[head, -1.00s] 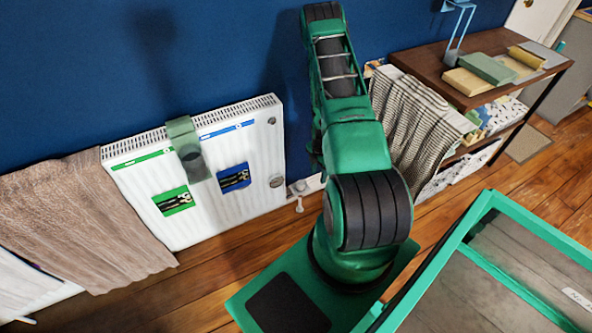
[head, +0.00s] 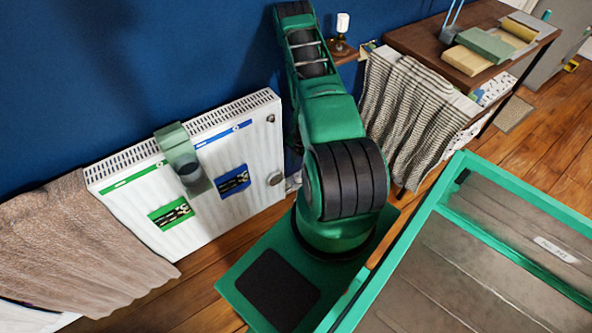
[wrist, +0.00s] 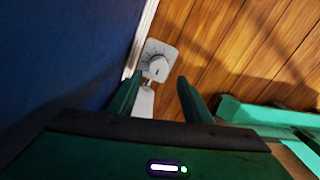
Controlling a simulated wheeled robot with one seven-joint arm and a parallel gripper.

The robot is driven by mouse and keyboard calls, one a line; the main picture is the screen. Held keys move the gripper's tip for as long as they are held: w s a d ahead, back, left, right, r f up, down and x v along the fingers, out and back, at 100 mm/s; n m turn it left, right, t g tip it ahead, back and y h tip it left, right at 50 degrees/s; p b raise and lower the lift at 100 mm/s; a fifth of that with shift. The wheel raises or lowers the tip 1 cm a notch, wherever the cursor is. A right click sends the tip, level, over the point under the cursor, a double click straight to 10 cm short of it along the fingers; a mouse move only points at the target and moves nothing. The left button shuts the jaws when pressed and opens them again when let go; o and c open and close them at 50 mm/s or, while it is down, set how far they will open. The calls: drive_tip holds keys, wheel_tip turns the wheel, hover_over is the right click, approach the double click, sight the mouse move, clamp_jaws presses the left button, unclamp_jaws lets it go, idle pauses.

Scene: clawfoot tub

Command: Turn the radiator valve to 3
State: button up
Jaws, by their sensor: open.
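The white radiator valve (wrist: 157,66) has a round knob in front of a pale square plate with dial marks, seen in the wrist view. The numbers are too small to read. My gripper (wrist: 157,84) is open, its two green fingers pointing towards the valve, one to each side below the knob in the picture. Nothing is between the fingertips except the view of the valve and its white stem; I see no contact. In the head view the white radiator (head: 205,228) stands at the wall, and my arm hides my gripper and most of the valve area.
A brown cloth (head: 85,245) hangs left of the radiator. A striped cloth (head: 415,115) hangs from the wooden shelf (head: 425,38) at right. A small lamp (head: 342,30) is on the blue wall. Wooden floor (wrist: 235,50) lies beside the valve.

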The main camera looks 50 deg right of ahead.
sight(299, 175)
drive_tip(key=shift+w+a+f, duration=0.1)
drive_tip(key=shift+f, duration=0.5)
drive_tip(key=shift+w+a+f, duration=0.1)
drive_tip(key=shift+f, duration=0.5)
drive_tip(key=shift+s+f, duration=0.1)
drive_tip(key=shift+f, duration=2.1)
drive_tip(key=shift+f, duration=0.15)
